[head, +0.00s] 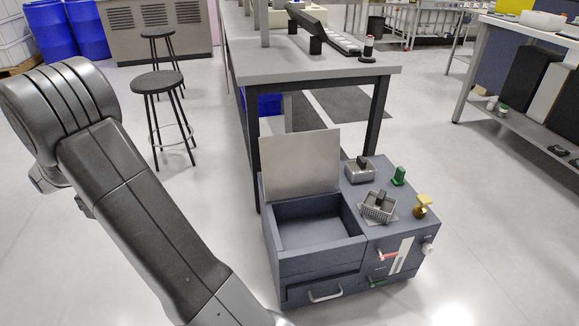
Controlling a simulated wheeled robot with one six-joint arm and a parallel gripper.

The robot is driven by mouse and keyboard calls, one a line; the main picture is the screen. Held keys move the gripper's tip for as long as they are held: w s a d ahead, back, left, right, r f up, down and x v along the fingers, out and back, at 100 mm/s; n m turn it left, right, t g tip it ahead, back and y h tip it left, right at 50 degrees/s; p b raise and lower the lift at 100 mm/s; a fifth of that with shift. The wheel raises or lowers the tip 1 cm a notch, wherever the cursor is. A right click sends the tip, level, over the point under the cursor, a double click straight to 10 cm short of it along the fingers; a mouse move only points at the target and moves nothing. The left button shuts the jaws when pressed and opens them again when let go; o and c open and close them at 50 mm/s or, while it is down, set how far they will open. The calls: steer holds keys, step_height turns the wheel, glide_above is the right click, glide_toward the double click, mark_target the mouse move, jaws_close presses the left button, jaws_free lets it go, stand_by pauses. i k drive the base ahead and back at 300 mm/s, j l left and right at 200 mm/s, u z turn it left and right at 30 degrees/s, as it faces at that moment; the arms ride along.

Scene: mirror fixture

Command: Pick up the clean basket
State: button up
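A small metal mesh basket (372,213) with a dark upright handle sits on a flat grey plate on the right top of a blue-grey fixture box (288,262). Nothing touches it from above. Behind it a small metal tray (357,177) with a dark block-like handle sits on the same top. I cannot tell from the picture which of the two is called clean. My arm fills the left side of the view, well apart from both. My gripper is out of view.
The fixture's open bin (310,232) looks empty, its lid (300,163) raised. A green knob (399,176) and gold knob (422,206) flank the basket. A red lever (388,256) and drawer handle (325,294) face front. A workbench (330,70) stands behind; a stool (158,82) stands left.

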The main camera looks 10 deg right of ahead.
mark_target(361, 169)
steer(key=l, duration=0.55)
steer(key=k+l+u, duration=0.1)
steer(key=l, duration=0.5)
steer(key=k+l, duration=0.1)
steer(key=l, duration=0.45)
steer(key=k+l+u, duration=0.1)
steer(key=l, duration=0.45)
steer(key=i+l+u, duration=0.1)
steer(key=l, duration=0.7)
steer(key=i+l+u, duration=0.1)
steer(key=l, duration=0.7)
steer(key=i+l+u, duration=0.1)
steer(key=l, duration=0.75)
steer(key=i+l+u, duration=0.2)
steer(key=i+l, duration=0.8)
steer(key=i, duration=0.15)
